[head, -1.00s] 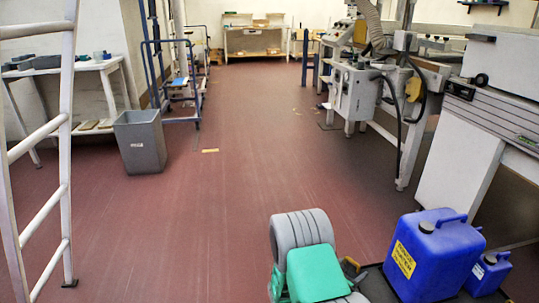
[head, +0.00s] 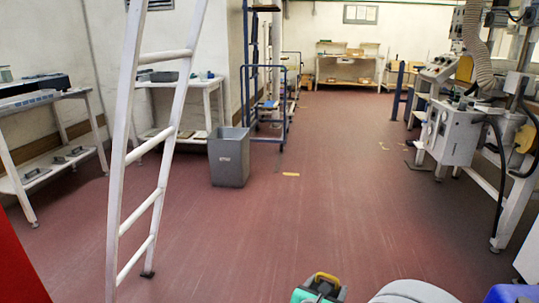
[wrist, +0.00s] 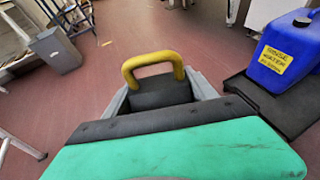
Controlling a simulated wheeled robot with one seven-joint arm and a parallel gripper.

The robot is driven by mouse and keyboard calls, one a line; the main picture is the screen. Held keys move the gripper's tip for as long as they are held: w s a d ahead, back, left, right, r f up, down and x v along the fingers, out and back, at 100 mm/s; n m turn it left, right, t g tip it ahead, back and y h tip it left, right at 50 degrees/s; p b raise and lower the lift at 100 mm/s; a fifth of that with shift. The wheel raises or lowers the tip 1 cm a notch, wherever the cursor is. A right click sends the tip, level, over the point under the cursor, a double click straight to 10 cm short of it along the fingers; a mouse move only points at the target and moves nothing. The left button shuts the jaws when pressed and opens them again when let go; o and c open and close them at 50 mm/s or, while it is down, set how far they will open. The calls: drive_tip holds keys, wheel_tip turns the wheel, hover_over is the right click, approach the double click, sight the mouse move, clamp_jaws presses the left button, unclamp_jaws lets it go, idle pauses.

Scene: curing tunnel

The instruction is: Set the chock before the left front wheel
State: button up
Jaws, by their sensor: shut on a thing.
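The chock is a dark wedge-like block with a yellow loop handle (wrist: 153,66). In the wrist view its dark body (wrist: 160,93) sits between the grey fingers of my gripper (wrist: 161,98), which is shut on it. My gripper's green cover fills the bottom of that view. In the head view the chock (head: 322,287) shows at the bottom edge, handle up, partly cut off by the frame. It is held above the floor, though its height is hard to tell. No left front wheel shows in either view.
A white ladder (head: 160,146) stands close on the left. Behind it are a grey bin (head: 229,157), work tables (head: 42,98) and a blue trolley (head: 266,105). Machinery (head: 448,130) lines the right. A blue canister (wrist: 287,48) stands nearby. The red floor (head: 330,195) between is clear.

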wheel_tip(320, 180, up, 25)
drive_tip(key=p, duration=2.9)
drive_tip(key=a+f+n+t+y, duration=0.2)
drive_tip(key=a+f+n+y, duration=0.1)
drive_tip(key=a+n+y, duration=0.15)
drive_tip(key=w+d+r+m+h, duration=0.1)
drive_tip(key=d+r, duration=0.1)
drive_tip(key=r, duration=0.4)
drive_tip(key=w+d+r+m+h, duration=0.1)
drive_tip(key=d+r, duration=0.1)
drive_tip(key=r, duration=0.5)
drive_tip(key=shift+d+r+g, duration=0.2)
drive_tip(key=shift+d+g, duration=0.05)
drive_tip(key=shift+g, duration=0.15)
drive_tip(key=shift+w, duration=0.1)
